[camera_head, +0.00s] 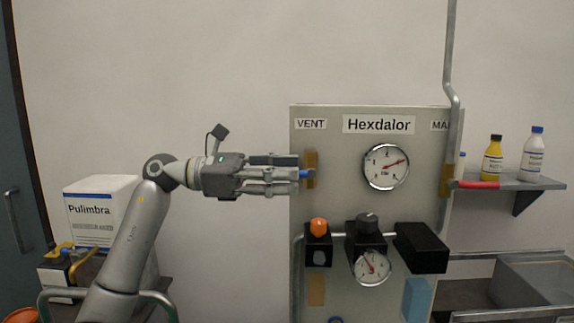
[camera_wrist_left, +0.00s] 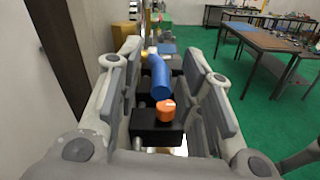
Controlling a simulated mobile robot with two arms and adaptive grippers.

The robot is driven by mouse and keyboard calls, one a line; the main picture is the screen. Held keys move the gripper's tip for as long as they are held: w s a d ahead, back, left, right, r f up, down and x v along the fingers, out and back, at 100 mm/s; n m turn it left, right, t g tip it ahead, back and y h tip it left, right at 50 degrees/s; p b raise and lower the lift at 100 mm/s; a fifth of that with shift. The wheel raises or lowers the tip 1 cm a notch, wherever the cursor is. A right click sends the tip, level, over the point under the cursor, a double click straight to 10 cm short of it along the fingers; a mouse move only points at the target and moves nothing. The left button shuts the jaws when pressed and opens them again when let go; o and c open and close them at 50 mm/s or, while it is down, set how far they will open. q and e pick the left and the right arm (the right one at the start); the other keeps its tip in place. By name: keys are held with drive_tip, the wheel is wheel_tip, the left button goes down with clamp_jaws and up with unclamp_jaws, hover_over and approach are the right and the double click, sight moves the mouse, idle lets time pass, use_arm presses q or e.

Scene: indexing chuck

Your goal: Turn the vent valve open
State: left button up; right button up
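The vent valve is a brass-coloured body (camera_head: 311,163) under the VENT label (camera_head: 311,124) at the panel's upper left. Its blue handle (camera_head: 305,174) points out to the left, partly hidden by my fingertips. My left gripper (camera_head: 298,175) reaches in from the left with its tips at the handle. In the left wrist view, the blue handle (camera_wrist_left: 160,75) lies between the left gripper's (camera_wrist_left: 166,72) spread fingers, with gaps visible on both sides. My right gripper is not in view.
The Hexdalor panel (camera_head: 340,150) also carries a pressure gauge (camera_head: 386,166), an orange knob (camera_head: 319,225) and a black knob (camera_head: 367,220) below. A vertical pipe (camera_head: 452,60) and a shelf with bottles (camera_head: 510,182) stand right. A Pulimbra box (camera_head: 100,205) is at left.

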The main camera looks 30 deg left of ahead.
use_arm(q)
drive_tip(key=shift+w+d, duration=0.15)
drive_tip(key=shift+d, duration=0.15)
drive_tip(key=shift+f, duration=0.1)
clamp_jaws()
